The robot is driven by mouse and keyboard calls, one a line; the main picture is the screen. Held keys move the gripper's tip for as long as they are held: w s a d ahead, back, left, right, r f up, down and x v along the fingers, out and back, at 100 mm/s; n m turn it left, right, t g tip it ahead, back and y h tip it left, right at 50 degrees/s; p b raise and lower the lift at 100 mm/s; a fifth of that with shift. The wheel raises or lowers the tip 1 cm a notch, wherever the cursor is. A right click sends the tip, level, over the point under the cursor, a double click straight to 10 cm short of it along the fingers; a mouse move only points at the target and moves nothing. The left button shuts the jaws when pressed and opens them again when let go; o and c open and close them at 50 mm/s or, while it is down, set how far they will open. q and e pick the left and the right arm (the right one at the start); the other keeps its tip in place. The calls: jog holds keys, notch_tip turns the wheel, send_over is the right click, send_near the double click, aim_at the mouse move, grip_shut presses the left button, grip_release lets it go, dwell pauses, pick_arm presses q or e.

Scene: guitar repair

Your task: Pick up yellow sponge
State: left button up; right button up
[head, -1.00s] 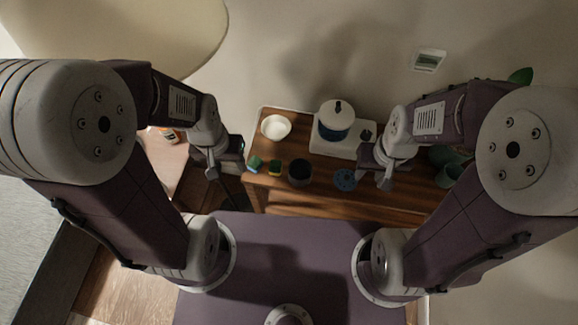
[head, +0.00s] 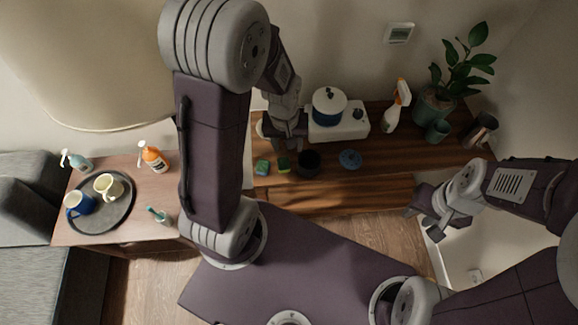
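The yellow sponge (head: 284,164) is a small block with a dark green top and a yellow side. In the head view it lies on the wooden cabinet top (head: 330,174), between a green and blue sponge (head: 262,167) and a dark round bowl (head: 307,163). My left gripper (head: 288,143) is over the cabinet just behind the yellow sponge, seemingly apart from it. Its fingers are too dark and small to tell open from shut. My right gripper (head: 425,222) is open and empty, in front of the cabinet at the right, well away from the sponge.
A white appliance (head: 325,132) with a round pot (head: 329,104), a blue disc (head: 350,159), a spray bottle (head: 396,107) and a potted plant (head: 437,108) stand on the cabinet. At the left, a side table (head: 140,222) holds a tray with mugs (head: 119,214) and bottles.

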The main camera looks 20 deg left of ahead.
pick_arm(q)
jog(key=n+g, duration=0.1)
jog(key=n, duration=0.1)
send_near(284, 165)
jog(key=shift+w+a+f, duration=0.2)
jog(key=shift+a+f, duration=0.1)
jog(key=shift+a, duration=0.1)
jog(key=shift+d+f, duration=0.1)
jog(key=shift+f, duration=1.85)
jog(key=f, duration=0.4)
jog(key=shift+s+d, duration=0.15)
jog(key=shift+d, duration=0.15)
jog(key=shift+f, duration=0.55)
grip_shut()
